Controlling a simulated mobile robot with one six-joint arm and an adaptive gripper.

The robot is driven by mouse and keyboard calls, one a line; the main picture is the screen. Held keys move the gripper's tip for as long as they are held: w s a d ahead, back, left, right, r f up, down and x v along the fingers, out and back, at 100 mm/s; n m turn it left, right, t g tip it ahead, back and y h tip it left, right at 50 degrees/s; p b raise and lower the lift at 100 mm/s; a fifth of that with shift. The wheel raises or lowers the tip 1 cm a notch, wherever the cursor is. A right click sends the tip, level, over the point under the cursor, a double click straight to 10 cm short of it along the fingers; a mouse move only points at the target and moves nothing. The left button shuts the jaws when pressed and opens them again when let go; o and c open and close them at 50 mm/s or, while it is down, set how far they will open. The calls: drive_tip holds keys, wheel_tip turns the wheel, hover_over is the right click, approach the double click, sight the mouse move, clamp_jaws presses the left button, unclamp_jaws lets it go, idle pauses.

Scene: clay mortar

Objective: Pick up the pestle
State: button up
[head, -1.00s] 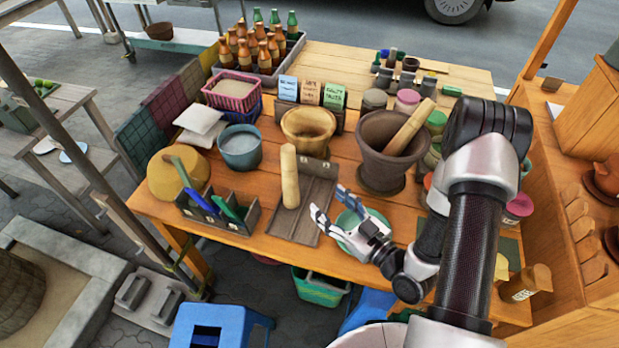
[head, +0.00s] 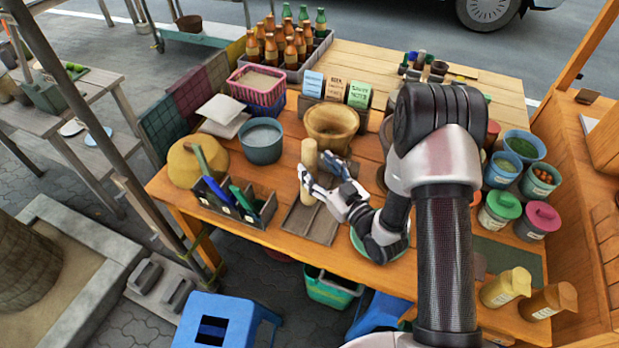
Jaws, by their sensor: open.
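A pale wooden pestle (head: 309,152) stands out from a dark wooden tray (head: 312,226) on the table. My gripper (head: 326,172) is open, right at the pestle, with its fingers around or in front of the pestle's middle. The fingers cover part of the pestle, and I cannot tell whether they touch it. The large brown clay mortar and the second wooden pestle leaning in it, seen earlier, are now mostly or wholly hidden behind my arm.
A wooden bowl (head: 332,128) stands just behind the pestle. A compartment box (head: 262,212) with blue and green handled tools is at the left, near a blue-grey bowl (head: 262,150). Lidded tubs (head: 500,210) stand at the right. A green bowl lies partly under my wrist.

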drive_tip(key=x, duration=0.4)
drive_tip(key=shift+a+r+b, duration=0.1)
drive_tip(key=shift+r+b, duration=0.1)
drive_tip(key=shift+b, duration=0.15)
drive_tip(key=shift+s, duration=0.1)
drive_tip(key=shift+c, duration=0.4)
clamp_jaws()
